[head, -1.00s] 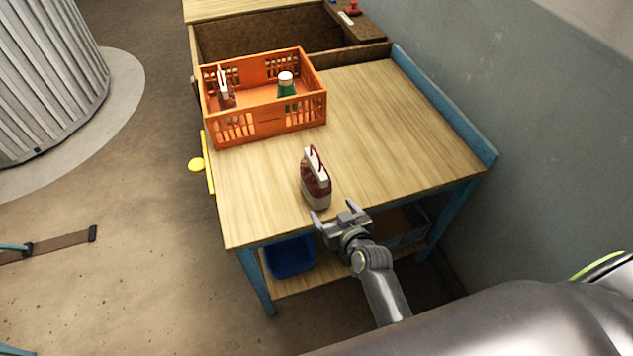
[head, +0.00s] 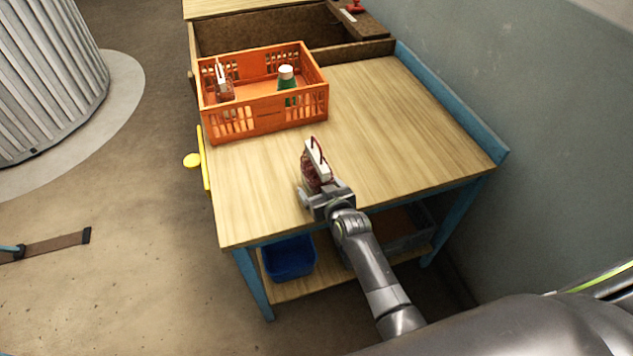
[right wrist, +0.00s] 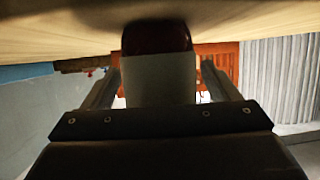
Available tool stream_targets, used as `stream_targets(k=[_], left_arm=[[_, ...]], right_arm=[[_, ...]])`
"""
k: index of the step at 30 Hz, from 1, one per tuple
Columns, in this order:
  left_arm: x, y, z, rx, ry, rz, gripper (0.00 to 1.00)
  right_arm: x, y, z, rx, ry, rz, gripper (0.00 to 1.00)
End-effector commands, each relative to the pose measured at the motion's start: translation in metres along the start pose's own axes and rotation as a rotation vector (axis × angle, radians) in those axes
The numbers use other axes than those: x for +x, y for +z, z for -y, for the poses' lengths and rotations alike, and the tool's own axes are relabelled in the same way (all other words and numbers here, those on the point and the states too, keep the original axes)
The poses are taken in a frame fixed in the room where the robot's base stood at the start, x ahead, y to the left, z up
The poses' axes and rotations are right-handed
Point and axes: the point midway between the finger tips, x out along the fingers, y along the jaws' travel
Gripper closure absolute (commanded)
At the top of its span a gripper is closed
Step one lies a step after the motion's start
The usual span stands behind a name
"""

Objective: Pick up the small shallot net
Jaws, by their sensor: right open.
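The small shallot net (head: 317,173), dark red with a pale band and a red handle loop, stands upright near the front edge of the wooden table. My right gripper (head: 324,190) is at its near side, low over the table, and hides its lower part. In the right wrist view the net's pale band (right wrist: 160,82) and dark red part lie between the two fingers of the right gripper (right wrist: 160,75). The fingers are open, with gaps visible on both sides. My left gripper is in no view.
An orange crate (head: 262,122) stands at the back left of the table, holding a similar red net pack (head: 222,82) and a green bottle with a white cap (head: 287,84). The tabletop (head: 400,140) to the right is clear. A blue bin (head: 290,258) sits on the lower shelf.

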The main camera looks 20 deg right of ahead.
Motion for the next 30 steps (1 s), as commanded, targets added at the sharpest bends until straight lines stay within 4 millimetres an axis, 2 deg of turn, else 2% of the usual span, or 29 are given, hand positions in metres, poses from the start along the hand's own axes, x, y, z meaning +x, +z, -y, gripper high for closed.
stream_targets(k=[10,26,30], left_arm=[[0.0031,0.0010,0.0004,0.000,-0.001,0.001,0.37],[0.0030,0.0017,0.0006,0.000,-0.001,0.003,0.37],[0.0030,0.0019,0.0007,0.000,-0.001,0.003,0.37]], right_arm=[[0.0042,-0.0002,-0.0002,0.001,0.000,0.001,0.18],[0.0041,-0.0023,-0.0002,0.000,0.001,-0.004,0.88],[0.0041,-0.0023,-0.0002,0.000,0.001,-0.004,0.90]])
